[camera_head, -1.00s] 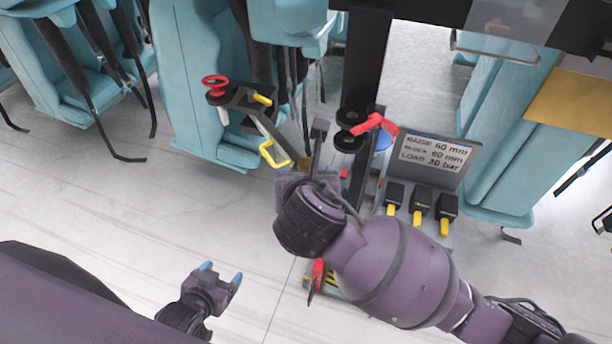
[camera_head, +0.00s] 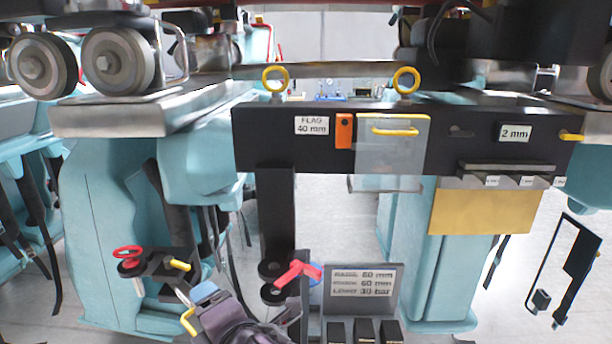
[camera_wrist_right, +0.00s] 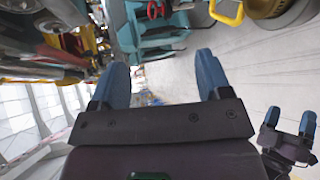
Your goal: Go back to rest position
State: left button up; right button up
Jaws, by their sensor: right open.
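My right gripper (camera_head: 205,292), purple with blue fingertips, is at the bottom of the head view. It is beside the yellow handle (camera_head: 188,322) in that picture; I cannot tell whether they touch. In the right wrist view its two blue fingers (camera_wrist_right: 163,75) are spread with nothing between them. My left gripper (camera_wrist_right: 290,122) shows at the lower right of the right wrist view, its blue fingers apart and empty. It is outside the head view.
A black beam (camera_head: 270,140) with yellow eye rings and a clear yellow-handled plate (camera_head: 393,145) spans the middle. Below are a red knob (camera_head: 128,254), a red lever (camera_head: 298,272) and a label board (camera_head: 362,284). Teal seats (camera_head: 100,220) stand left. Wheels (camera_head: 118,60) are upper left.

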jog(key=w+d+f+m+t+h+b, duration=0.1)
jog(key=d+f+m, duration=0.3)
jog(key=d+m, duration=0.35)
jog(key=w+d+f+m+t+h, duration=0.1)
jog(key=w+d+f+m+t, duration=0.1)
jog(key=d+f+m, duration=0.45)
jog(key=w+d+f+m+t+h+b, duration=0.1)
jog(key=d+f+m, duration=0.2)
jog(key=d+m, duration=0.55)
pick_arm(q)
jog(key=shift+w+d+f+b, duration=0.1)
jog(key=shift+w+f+b, duration=0.4)
jog(key=shift+f, duration=0.2)
pick_arm(e)
jog(key=s+d+f+m+g+h, duration=0.4)
jog(key=s+d+f+h, duration=0.2)
jog(key=s+d+f, duration=1.2)
jog(key=shift+s+d+f+h, duration=0.35)
jog(key=shift+d+f, duration=0.15)
jog(key=shift+d, duration=0.45)
